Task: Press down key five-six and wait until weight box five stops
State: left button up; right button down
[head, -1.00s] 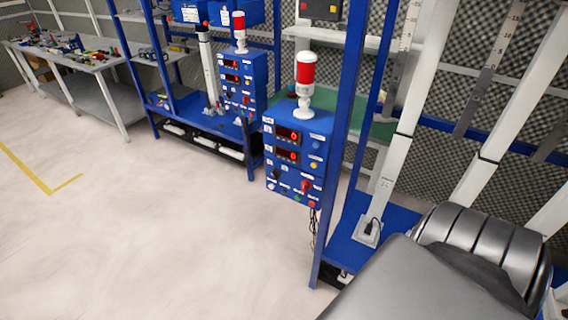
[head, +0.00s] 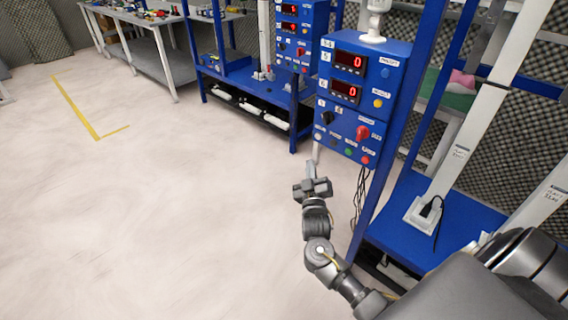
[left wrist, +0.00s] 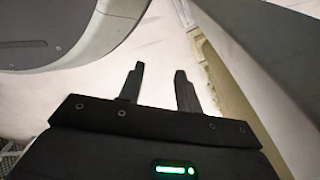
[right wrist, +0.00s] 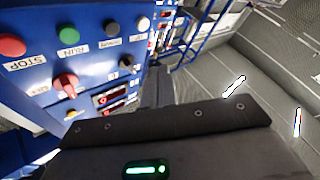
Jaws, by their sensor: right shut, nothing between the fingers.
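A blue control panel (head: 365,82) stands right of centre in the head view, with two red displays (head: 350,63) that appear to read 0. It carries a black knob (head: 328,118), a red knob (head: 362,132) and several buttons. My right gripper (head: 314,186) is shut and empty, just below and left of the panel. In the right wrist view the shut fingers (right wrist: 157,88) are beside the panel face, apart from its red STOP button (right wrist: 12,45) and green RUN button (right wrist: 66,36). My left gripper (left wrist: 158,85) is open and empty. I cannot identify weight box five or a key marked five-six.
A second blue panel (head: 300,32) stands behind, on a blue rack with a low shelf (head: 255,90). A blue post rises right of the near panel, with cables hanging below. Workbenches (head: 150,25) stand far left. The pale floor (head: 170,220) at left is clear.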

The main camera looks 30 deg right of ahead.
aim_at(333, 143)
pick_arm(q)
jog(key=shift+w+a+r+t, duration=0.1)
jog(key=shift+w+t, duration=0.05)
jog(key=shift+w, duration=0.35)
jog(key=shift+w+a+r+t, duration=0.1)
jog(key=shift+w+t, duration=0.05)
jog(key=shift+w, duration=0.3)
pick_arm(e)
jog(key=shift+r, duration=0.5)
pick_arm(q)
jog(key=shift+d, duration=0.1)
pick_arm(e)
jog(key=shift+d, duration=0.1)
